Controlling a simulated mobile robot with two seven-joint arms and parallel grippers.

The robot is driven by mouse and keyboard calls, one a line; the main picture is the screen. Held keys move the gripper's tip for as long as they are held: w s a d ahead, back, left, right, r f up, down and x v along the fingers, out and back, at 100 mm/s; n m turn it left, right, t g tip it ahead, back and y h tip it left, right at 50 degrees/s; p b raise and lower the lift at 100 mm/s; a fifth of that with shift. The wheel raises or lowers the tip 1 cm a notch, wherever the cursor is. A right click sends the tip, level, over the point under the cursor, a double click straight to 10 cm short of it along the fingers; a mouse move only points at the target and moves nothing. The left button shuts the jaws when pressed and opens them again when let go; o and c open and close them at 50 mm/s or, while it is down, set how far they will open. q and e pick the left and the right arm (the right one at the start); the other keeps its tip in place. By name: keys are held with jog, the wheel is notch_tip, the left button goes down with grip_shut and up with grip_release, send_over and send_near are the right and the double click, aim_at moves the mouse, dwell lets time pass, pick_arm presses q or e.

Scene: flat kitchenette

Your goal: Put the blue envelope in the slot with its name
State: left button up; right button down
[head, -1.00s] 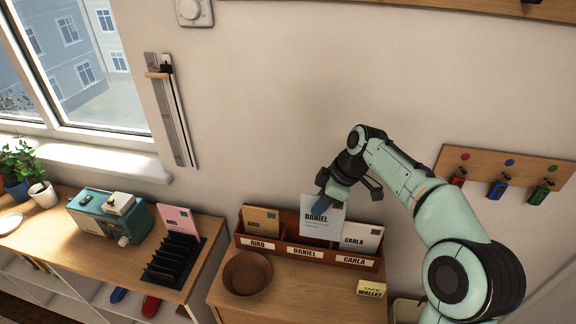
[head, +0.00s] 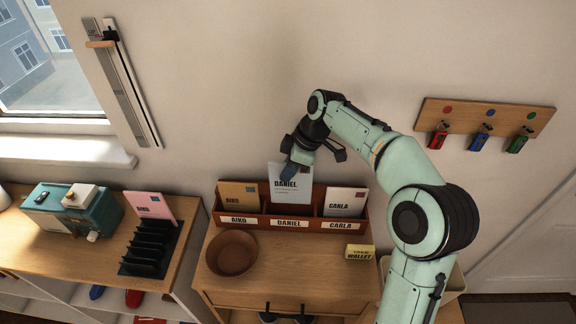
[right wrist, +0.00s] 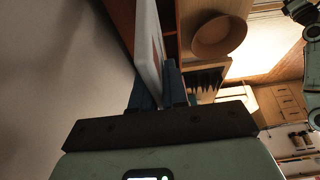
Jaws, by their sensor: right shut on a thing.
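The pale blue envelope (head: 290,192), printed DANIEL, stands upright at the middle compartment of the wooden letter rack (head: 290,224), above the DANIEL label. My right gripper (head: 289,171) is shut on its upper left part. In the right wrist view the envelope (right wrist: 149,45) shows nearly edge-on between the blue fingers (right wrist: 158,92). Its lower edge is close behind the rack's front board; I cannot tell whether it rests on the bottom. A tan AIKO envelope (head: 238,194) stands in the left compartment and a white CARLA envelope (head: 345,200) in the right one. My left gripper is not in view.
A brown bowl (head: 231,254) and a yellow wallet note (head: 360,251) are on the cabinet in front of the rack. At left, a pink envelope (head: 150,206) stands in a black sorter (head: 150,250). A key board (head: 485,117) hangs on the wall at right.

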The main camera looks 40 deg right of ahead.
jog(key=shift+f+b, duration=1.35)
jog(key=shift+f, duration=1.4)
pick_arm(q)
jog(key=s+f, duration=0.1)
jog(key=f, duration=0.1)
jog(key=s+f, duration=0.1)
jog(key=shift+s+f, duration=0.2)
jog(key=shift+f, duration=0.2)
pick_arm(e)
jog(key=c, duration=1.1)
grip_release()
jog(key=p+v, duration=0.2)
jog(key=v, duration=1.1)
jog(key=shift+r, duration=0.3)
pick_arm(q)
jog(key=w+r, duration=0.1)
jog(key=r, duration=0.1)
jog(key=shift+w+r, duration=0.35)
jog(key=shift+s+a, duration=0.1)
pick_arm(e)
jog(key=shift+a+f, duration=0.1)
